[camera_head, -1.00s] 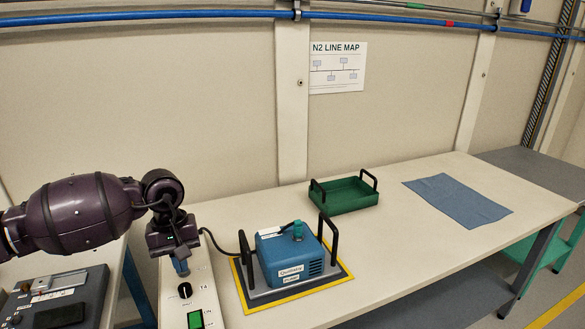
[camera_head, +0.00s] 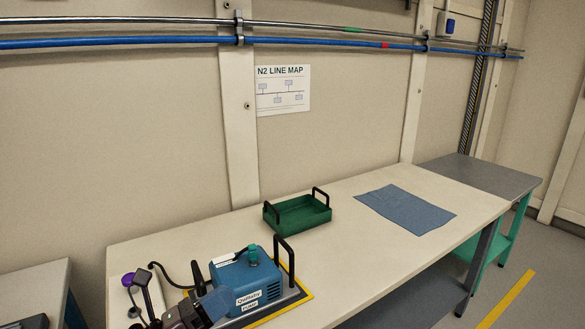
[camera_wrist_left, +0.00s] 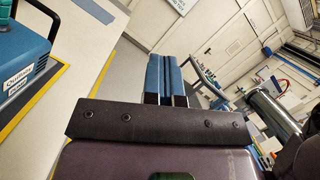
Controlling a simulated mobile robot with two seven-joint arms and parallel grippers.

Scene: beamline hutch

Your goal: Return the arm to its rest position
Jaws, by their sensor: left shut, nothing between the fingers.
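My left gripper (camera_head: 216,303) is low in the head view, in front of the blue pump unit (camera_head: 244,278), and hides part of its left side. In the left wrist view its two blue fingers (camera_wrist_left: 165,78) lie side by side, shut with nothing between them. They point out over the floor, past the bench edge. The pump unit (camera_wrist_left: 16,62) shows at the left edge of that view, apart from the fingers. My right gripper is in neither view.
A green tray (camera_head: 298,214) with black handles and a blue cloth (camera_head: 405,209) lie on the pale bench (camera_head: 345,250). A yellow-edged mat (camera_head: 303,297) lies under the pump. A black cable (camera_head: 176,281) runs left of it. The bench middle is clear.

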